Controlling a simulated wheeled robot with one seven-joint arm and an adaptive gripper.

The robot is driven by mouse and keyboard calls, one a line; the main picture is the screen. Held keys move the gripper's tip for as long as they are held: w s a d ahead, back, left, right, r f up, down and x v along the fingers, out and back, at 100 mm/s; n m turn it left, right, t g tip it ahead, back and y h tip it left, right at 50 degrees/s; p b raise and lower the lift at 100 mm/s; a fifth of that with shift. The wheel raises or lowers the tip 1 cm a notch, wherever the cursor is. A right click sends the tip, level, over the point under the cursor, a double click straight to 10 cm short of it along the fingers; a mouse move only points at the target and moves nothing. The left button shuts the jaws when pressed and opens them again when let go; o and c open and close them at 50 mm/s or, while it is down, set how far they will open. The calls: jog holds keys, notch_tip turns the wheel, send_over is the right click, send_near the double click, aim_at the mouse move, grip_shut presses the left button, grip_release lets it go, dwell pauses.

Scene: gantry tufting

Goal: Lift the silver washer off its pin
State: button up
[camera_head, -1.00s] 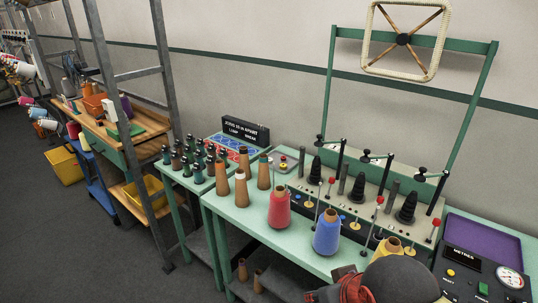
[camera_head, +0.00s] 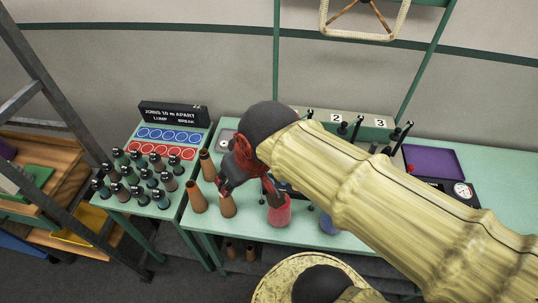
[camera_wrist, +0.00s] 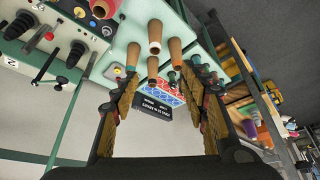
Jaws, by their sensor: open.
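I cannot make out the silver washer or its pin in either view. A small grey plate (camera_head: 227,137) sits at the back of the green table, left of my arm and partly hidden by it. In the wrist view the plate (camera_wrist: 115,71) shows small coloured spots, too small to tell apart. My gripper (camera_head: 228,180) hangs above the table among the brown cones. In the wrist view its two fingers (camera_wrist: 163,80) stand wide apart with nothing between them. My arm hides much of the table's middle and the machine's front.
Brown cones (camera_head: 197,197) and a red cone (camera_head: 279,212) stand close to my gripper. Several dark bobbins (camera_head: 142,178) fill the left table below a black sign (camera_head: 174,115). Blue and red rings (camera_head: 168,135) lie before the sign. A purple tray (camera_head: 432,160) lies at the right.

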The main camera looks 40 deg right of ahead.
notch_tip(320, 180, up, 2)
jog(key=w+d+p, duration=0.1)
jog(key=w+p, duration=0.1)
jog(key=m+g, duration=0.5)
send_over(270, 179)
notch_tip(270, 179, down, 29)
jog(key=f, duration=1)
jog(key=shift+w+d+f+p, duration=0.1)
jog(key=shift+w+p, duration=0.1)
jog(key=shift+p, duration=0.1)
grip_shut()
jog(key=shift+r, duration=0.2)
jog(key=shift+r+p, duration=2.1)
jog(key=shift+r, duration=1.45)
